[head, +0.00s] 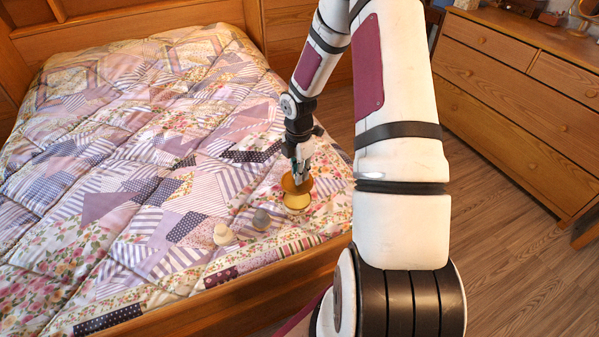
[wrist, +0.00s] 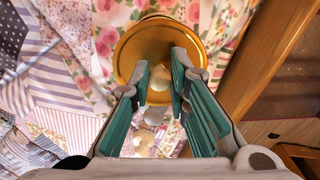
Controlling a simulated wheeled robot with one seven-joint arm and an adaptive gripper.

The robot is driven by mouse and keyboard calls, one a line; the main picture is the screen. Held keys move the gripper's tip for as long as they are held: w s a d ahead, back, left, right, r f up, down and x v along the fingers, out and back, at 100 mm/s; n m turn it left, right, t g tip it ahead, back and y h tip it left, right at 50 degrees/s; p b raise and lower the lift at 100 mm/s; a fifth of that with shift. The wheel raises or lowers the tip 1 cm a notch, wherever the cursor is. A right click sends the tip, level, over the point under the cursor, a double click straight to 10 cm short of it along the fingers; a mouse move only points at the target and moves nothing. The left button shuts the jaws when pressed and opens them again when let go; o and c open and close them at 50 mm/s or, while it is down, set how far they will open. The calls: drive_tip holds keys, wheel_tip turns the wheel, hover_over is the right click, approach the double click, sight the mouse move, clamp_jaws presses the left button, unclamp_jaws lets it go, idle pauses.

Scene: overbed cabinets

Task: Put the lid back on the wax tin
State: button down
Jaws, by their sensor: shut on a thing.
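The lid (head: 290,185) is a round gold-brown disc; in the wrist view its wide gold rim (wrist: 126,52) fills the upper middle. My gripper (head: 301,176) is shut on the lid, with teal finger pads (wrist: 160,85) on either side of a small knob-like part at its middle. The wax tin (head: 297,202) is a yellow round shape on the quilt near the bed's front right edge. The lid is above the tin in the head view and hides part of it. I cannot tell whether they touch.
The wooden bed rail (head: 255,300) runs along the front. A wooden dresser (head: 520,100) stands at right, across open floor (head: 500,220).

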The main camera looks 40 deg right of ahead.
drive_tip(key=shift+f+b, duration=2.05)
drive_tip(key=shift+f, duration=0.1)
drive_tip(key=shift+f+b, duration=0.5)
drive_tip(key=shift+f, duration=0.55)
drive_tip(key=shift+p, duration=0.55)
drive_tip(key=shift+f+p, duration=0.1)
drive_tip(key=shift+p, duration=0.2)
idle(0.5)
drive_tip(key=c, duration=1)
unclamp_jaws()
drive_tip(key=shift+o, duration=0.2)
